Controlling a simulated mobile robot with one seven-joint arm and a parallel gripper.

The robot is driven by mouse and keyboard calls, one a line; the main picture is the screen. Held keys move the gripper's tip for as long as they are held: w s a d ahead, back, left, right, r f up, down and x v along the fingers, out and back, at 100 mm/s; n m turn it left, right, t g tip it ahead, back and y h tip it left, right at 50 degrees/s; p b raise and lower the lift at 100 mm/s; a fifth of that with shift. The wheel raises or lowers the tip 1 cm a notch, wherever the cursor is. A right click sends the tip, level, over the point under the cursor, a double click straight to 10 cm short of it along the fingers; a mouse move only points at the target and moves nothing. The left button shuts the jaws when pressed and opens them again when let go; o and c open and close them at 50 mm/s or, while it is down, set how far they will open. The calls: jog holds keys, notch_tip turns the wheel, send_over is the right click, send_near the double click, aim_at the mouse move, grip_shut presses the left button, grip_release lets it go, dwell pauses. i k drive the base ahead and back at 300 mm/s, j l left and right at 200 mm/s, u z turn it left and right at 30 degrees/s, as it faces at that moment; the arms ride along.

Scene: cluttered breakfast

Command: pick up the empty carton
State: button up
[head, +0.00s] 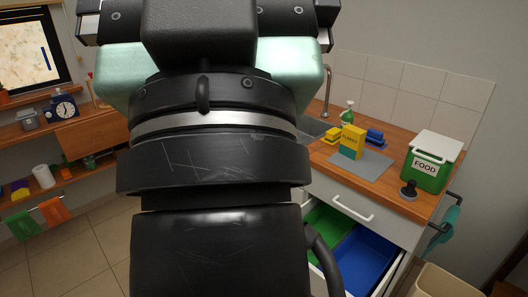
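A yellow carton (352,138) with printed lettering and a teal lower part stands upright on a grey mat (372,168) on the wooden counter, right of my arm. I cannot tell from outside whether it is empty. My arm fills the middle of the head view from bottom to top and stands apart from the carton in the picture. The hand part shows only at the top edge, cut off; its fingertips are out of frame, so I cannot see whether it is open or holds anything.
A green FOOD bin (428,163) and a black knobbed object (407,190) stand right of the mat. Yellow (331,135) and blue (374,136) items and a green bottle (347,112) are near the carton. Below, an open drawer holds a blue bin (362,259).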

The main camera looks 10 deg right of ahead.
aim_at(352, 142)
jog(key=i+l+z, duration=0.15)
jog(key=i, duration=0.5)
jog(key=i+z, duration=0.1)
jog(key=i, duration=0.55)
jog(key=l, duration=0.1)
